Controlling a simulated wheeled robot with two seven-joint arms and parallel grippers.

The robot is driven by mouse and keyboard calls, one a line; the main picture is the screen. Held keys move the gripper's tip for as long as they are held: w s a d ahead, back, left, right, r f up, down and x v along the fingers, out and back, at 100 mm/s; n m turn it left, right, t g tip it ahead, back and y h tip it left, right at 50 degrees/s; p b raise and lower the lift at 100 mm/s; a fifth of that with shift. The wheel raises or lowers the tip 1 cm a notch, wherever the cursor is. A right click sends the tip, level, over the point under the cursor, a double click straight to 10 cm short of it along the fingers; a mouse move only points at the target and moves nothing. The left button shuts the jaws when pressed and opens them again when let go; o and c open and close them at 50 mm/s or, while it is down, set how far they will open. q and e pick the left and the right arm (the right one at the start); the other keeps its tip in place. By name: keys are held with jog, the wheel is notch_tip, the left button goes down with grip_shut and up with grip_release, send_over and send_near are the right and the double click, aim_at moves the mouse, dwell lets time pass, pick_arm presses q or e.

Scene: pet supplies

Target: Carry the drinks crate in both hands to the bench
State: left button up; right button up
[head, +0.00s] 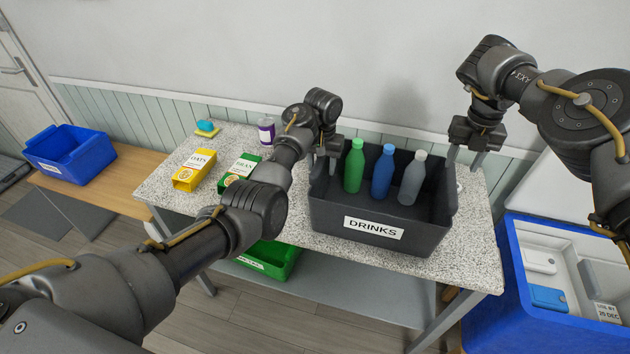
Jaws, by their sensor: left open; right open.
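The dark grey drinks crate (330,215) stands upright on the speckled table (290,215), with a DRINKS label on its front. It holds a green bottle (354,167), a blue bottle (382,173) and a grey bottle (412,180). My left gripper (327,166) is open at the crate's left side, its fingers pointing down by the rim. My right gripper (466,161) is open at the crate's right side, fingers pointing down near the rim. I cannot tell whether either touches it. A wooden bench (122,190) stands at the left.
A blue bin (68,155) sits on the bench's left part; its right part is bare. Yellow (194,171) and green (240,173) boxes, a purple-labelled tub (266,131) and a sponge (206,128) are on the table. A green crate (268,262) is below; a blue cooler (520,300) stands right.

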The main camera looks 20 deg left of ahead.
jog(key=shift+r, duration=1.1)
pick_arm(q)
jog(key=shift+r, duration=0.1)
